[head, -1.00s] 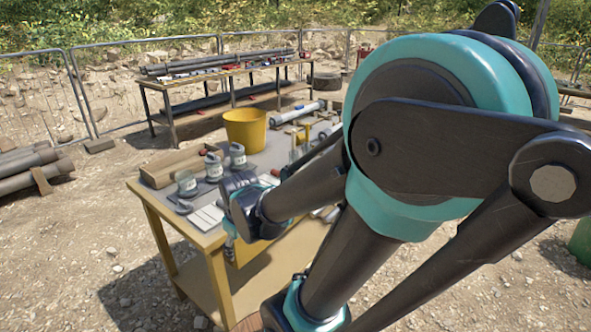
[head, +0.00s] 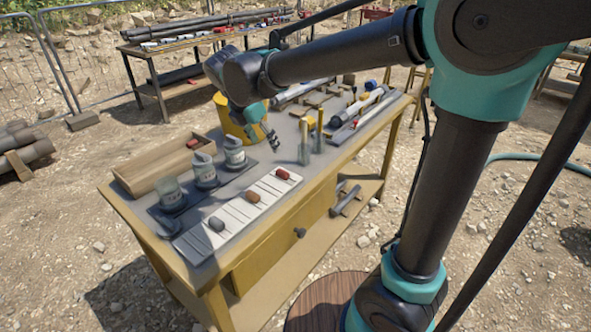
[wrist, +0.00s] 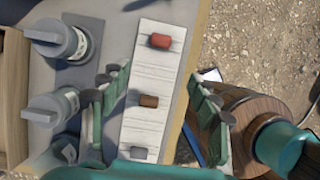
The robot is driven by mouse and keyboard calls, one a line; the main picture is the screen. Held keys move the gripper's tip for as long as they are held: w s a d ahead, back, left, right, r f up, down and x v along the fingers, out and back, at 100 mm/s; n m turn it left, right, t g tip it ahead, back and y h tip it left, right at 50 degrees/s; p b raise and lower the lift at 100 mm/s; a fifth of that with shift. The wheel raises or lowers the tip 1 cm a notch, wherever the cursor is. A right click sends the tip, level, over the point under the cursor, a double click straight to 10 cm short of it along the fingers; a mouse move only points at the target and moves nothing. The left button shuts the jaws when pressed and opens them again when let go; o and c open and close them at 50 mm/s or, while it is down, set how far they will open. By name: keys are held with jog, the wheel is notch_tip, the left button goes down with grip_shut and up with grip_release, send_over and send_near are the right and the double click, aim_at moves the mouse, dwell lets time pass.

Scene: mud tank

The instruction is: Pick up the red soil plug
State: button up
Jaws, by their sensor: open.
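The red soil plug (head: 282,174) lies at the far right end of a pale lined card (head: 234,209) on the workbench. In the wrist view the red plug (wrist: 160,41) is near the top, at the upper end of the card (wrist: 155,72). A brown plug (head: 253,196) and a grey plug (head: 216,223) lie along the same card. My gripper (head: 270,144) is above the bench, just beyond the red plug, apart from it. In the wrist view my gripper (wrist: 163,80) is open and empty, its fingers spread on either side of the card.
Several lidded grey jars (head: 205,170) stand on a dark mat left of the card. A wooden tray (head: 160,165) lies behind them. A yellow bucket (head: 232,122) stands behind my gripper. Two upright bottles (head: 304,145) stand right of the red plug, with pipes and tools beyond.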

send_over(282, 172)
jog(key=s+a, duration=0.2)
notch_tip(282, 172, down, 10)
jog(key=shift+s+f, duration=0.1)
jog(key=shift+w+d+x, duration=0.15)
jog(key=shift+x, duration=1.2)
jog(key=shift+w+d+x, duration=0.1)
jog(key=shift+w+x, duration=0.05)
jog(key=shift+x, duration=1.15)
jog(key=c, duration=1.3)
jog(key=shift+o, duration=0.2)
jog(key=shift+r, duration=0.3)
